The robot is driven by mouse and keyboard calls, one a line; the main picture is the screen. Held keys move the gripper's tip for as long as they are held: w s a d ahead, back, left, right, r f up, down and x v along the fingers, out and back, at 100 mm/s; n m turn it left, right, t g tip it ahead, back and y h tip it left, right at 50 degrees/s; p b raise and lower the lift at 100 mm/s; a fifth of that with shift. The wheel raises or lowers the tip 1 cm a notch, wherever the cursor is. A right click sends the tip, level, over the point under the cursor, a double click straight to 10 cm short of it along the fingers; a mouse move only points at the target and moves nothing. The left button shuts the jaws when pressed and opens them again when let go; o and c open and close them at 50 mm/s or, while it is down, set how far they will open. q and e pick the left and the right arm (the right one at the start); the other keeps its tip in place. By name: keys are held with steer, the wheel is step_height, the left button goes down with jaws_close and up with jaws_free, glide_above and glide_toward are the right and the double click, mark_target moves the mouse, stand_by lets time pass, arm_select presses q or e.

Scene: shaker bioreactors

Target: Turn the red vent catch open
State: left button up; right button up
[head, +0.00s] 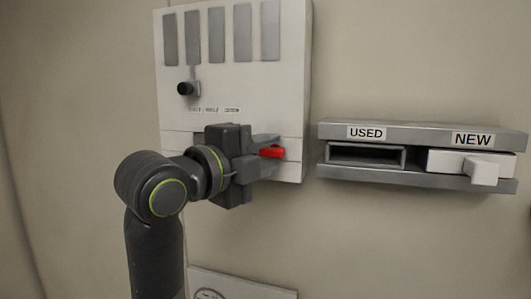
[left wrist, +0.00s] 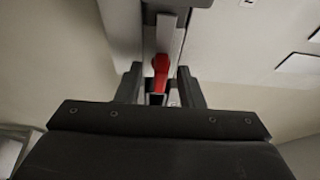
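The red vent catch (head: 271,152) is a small red lever at the lower right of a white wall panel (head: 290,80). My left gripper (head: 266,154) is at the catch in the head view, its fingers pointing right. In the left wrist view the red catch (left wrist: 161,72) shows between and just beyond the two fingertips of my left gripper (left wrist: 160,88). The fingers stand apart with a gap on each side of the catch, and I see no clear contact. The catch's base is partly hidden by the gripper. My right gripper is not in view.
The panel has several grey slots (head: 216,35) and a black knob (head: 187,88). A grey wall rack (head: 420,131) at the right has an empty slot marked USED and a white handled part (head: 470,164) under NEW. A paper sheet (head: 240,284) is below.

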arm_select(q)
jaws_close()
